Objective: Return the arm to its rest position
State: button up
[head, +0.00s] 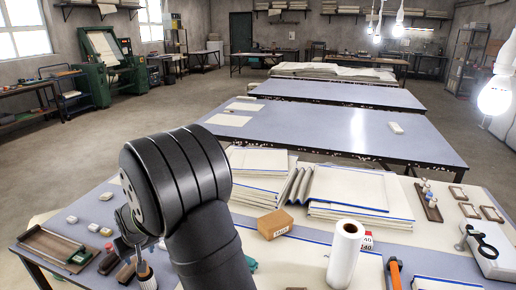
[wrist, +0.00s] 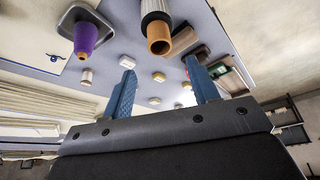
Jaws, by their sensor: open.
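My black arm (head: 175,185) rises large in the foreground of the head view, left of centre, bent over above the near table (head: 85,255). No cloth is seen in the gripper.
On the near table are stacked cloths (head: 355,190), a cardboard box (head: 275,224), a white roll (head: 345,255), an orange-handled tool (head: 394,272) and a wooden tray (head: 52,247). The wrist view shows a purple cone (wrist: 86,38) and a brown-ended roll (wrist: 158,42). Another table (head: 340,130) stands beyond.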

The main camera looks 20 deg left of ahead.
jog(key=x, duration=0.9)
jog(key=shift+f, duration=0.35)
notch_tip(320, 180, up, 2)
jog(key=shift+r, duration=0.65)
jog(key=shift+f, duration=0.1)
